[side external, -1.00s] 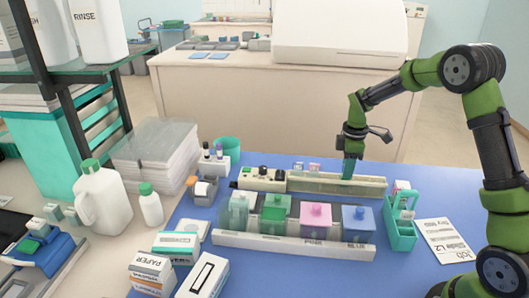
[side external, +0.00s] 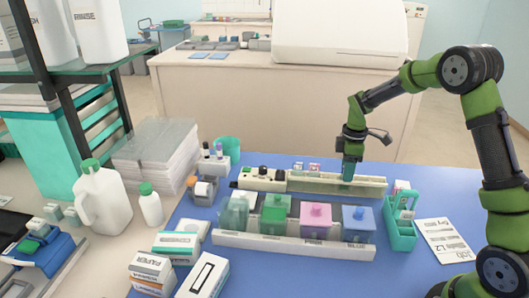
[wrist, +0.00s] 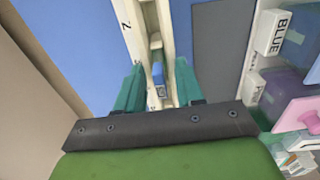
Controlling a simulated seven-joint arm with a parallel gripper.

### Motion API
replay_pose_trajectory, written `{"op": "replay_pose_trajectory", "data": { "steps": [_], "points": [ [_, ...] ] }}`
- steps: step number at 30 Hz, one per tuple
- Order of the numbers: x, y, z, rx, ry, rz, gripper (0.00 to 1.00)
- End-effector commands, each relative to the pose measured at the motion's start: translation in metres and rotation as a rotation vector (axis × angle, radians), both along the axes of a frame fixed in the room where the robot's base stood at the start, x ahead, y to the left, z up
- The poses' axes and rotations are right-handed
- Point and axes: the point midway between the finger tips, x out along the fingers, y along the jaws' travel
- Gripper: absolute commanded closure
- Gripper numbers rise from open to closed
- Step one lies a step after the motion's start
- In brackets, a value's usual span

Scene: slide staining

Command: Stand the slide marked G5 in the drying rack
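A long cream slotted rack (side external: 345,186) lies across the back of the blue mat. My gripper (side external: 348,181) points down over its right half. In the wrist view my gripper's teal fingers (wrist: 158,92) are spread on either side of the rack's channel (wrist: 134,40). A small blue-ended piece, perhaps a slide (wrist: 158,73), sits in the channel between them, with gaps to the fingers. Its marking is too small to read. No G5 mark is readable.
A white tray (side external: 290,245) holding staining jars with green, pink and blue lids stands in front of the rack. A teal caddy (side external: 401,232) stands to the right, beside a printed sheet (side external: 445,240).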

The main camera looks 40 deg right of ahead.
Motion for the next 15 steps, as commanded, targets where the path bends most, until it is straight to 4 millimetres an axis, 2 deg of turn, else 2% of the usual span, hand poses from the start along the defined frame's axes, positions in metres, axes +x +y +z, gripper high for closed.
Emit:
{"op": "replay_pose_trajectory", "data": {
  "steps": [10, 15],
  "points": [
    [0.0, 0.0, 0.001, -0.001, -0.001, 0.001, 0.56],
    [0.001, 0.0, 0.019, -0.001, -0.004, 0.001, 0.56]
  ]
}}
